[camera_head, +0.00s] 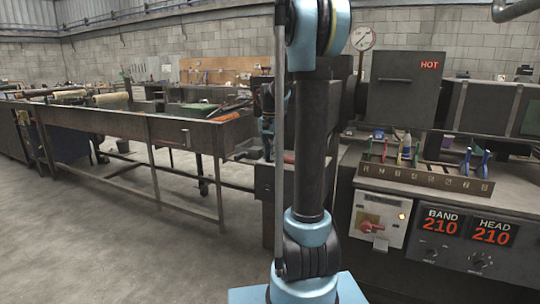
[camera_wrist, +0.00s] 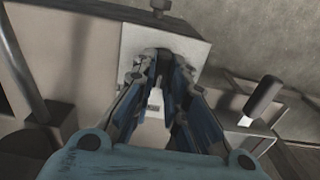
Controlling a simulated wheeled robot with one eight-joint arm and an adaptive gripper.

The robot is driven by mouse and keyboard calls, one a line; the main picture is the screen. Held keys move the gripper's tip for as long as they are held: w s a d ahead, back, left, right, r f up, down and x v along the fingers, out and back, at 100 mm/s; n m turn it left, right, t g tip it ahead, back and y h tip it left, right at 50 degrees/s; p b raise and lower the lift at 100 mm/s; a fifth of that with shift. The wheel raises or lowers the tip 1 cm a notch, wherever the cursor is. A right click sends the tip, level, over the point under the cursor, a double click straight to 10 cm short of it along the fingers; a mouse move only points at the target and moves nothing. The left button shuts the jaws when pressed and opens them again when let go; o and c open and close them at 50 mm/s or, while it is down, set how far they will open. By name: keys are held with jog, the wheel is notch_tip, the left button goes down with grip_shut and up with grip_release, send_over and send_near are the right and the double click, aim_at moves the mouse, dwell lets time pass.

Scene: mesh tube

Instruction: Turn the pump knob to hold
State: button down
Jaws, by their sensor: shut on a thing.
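In the wrist view my gripper (camera_wrist: 163,68) points at a pale square plate (camera_wrist: 195,50) on a grey box. Its dark and blue fingers are closed in around the pump knob, which is mostly hidden between them. A small white label (camera_wrist: 154,102) with dark marks, too small to read, shows between the fingers. In the head view my upright arm covers the middle, and the knob cannot be made out there.
A dark handle (camera_wrist: 262,100) stands right of the plate in the wrist view. In the head view, a control desk (camera_head: 450,205) at the right carries a red switch (camera_head: 371,226) and two 210 displays. A long metal trough (camera_head: 180,128) runs left over open floor.

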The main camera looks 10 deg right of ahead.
jog(key=shift+w, duration=0.15)
jog(key=c, duration=1.6)
grip_release()
notch_tip(320, 180, up, 12)
